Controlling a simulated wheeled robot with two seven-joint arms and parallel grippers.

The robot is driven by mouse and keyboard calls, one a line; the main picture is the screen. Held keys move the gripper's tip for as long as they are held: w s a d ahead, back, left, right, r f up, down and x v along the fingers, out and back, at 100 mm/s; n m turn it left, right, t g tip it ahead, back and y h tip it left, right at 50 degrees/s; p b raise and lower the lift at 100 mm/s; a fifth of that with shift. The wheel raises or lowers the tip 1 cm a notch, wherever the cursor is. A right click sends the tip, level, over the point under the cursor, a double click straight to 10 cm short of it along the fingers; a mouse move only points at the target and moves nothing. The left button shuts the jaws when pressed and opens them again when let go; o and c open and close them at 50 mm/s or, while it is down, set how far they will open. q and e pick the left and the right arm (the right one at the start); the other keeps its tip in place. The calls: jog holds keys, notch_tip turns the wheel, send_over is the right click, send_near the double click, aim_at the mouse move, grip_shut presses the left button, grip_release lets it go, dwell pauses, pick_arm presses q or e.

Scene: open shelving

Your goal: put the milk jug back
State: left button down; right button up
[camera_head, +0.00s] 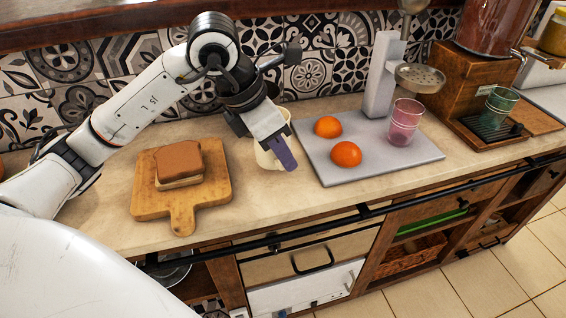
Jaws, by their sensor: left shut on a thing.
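The milk jug, a cream-coloured vessel (264,158), is at the counter between the wooden board and the grey tray. My left gripper (281,154) comes down over it from above and is shut on it, with a purple finger showing in front of its near side. The gripper hides much of the jug's rim and body. I cannot tell for sure whether its base touches the counter. My right gripper is not in view.
A wooden board (215,190) with stacked bread (180,163) lies to the left. A wooden dispenser (460,80) stands farther right. A dark rail (420,200) runs along the counter front.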

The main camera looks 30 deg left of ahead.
pick_arm(q)
jog(key=shift+f, duration=1.15)
jog(key=shift+f, duration=0.1)
jog(key=c, duration=1.8)
grip_release()
jog(key=shift+a+r, duration=0.1)
jog(key=shift+r, duration=0.25)
jog(key=v, duration=1.1)
jog(key=shift+s+a+r+p, duration=0.1)
jog(key=shift+s+r+p, duration=0.15)
jog(key=shift+p, duration=0.1)
